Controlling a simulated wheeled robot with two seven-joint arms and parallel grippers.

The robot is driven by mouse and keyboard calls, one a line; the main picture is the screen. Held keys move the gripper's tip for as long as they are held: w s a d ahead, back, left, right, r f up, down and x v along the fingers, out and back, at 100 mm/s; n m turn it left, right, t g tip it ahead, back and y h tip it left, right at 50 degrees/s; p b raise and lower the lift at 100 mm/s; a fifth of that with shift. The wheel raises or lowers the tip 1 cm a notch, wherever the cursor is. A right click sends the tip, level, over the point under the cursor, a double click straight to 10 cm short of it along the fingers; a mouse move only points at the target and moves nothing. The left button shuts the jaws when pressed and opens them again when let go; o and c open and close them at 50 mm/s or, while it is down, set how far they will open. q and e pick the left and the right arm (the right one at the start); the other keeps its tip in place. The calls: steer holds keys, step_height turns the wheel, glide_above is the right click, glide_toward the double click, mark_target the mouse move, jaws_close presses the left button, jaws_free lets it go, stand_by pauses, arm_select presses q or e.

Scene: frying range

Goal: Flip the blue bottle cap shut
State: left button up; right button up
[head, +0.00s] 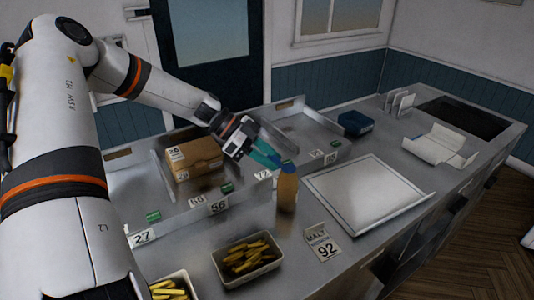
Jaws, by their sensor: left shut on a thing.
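A brown bottle (287,192) stands upright on the steel counter, left of a flat tray. Its blue cap (289,165) is at the top, small and partly covered by my gripper. My left gripper (279,163) comes in from the upper left with teal fingers. It is shut on the blue cap at the bottle's top. Whether the cap's lid is up or down is too small to tell. My right gripper is not in view.
A flat tray (402,216) lies right of the bottle. A cardboard box (196,160) sits left, a blue container (354,123) behind. Bare counter shows around the bottle's foot.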

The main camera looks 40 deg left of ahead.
arm_select(q)
steer(key=shift+w+d+r+g+y+p, duration=0.15)
steer(key=shift+d+r+g+y+p, duration=0.1)
steer(key=shift+r+g+y+p, duration=0.4)
steer(key=shift+w+d+f+g+y+p, duration=0.15)
steer(key=shift+g+y+p, duration=0.1)
steer(key=shift+y, duration=0.35)
steer(key=shift+s+d+r+g+y+p, duration=0.1)
steer(key=shift+y+p, duration=0.15)
steer(key=shift+y, duration=0.3)
steer(key=shift+f, duration=0.1)
steer(key=o, duration=1)
steer(key=shift+w, duration=0.1)
steer(key=shift+c, duration=0.2)
steer(key=b+v, duration=0.1)
steer(key=v, duration=1.1)
steer(key=shift+b, duration=0.3)
steer(key=shift+d, duration=0.1)
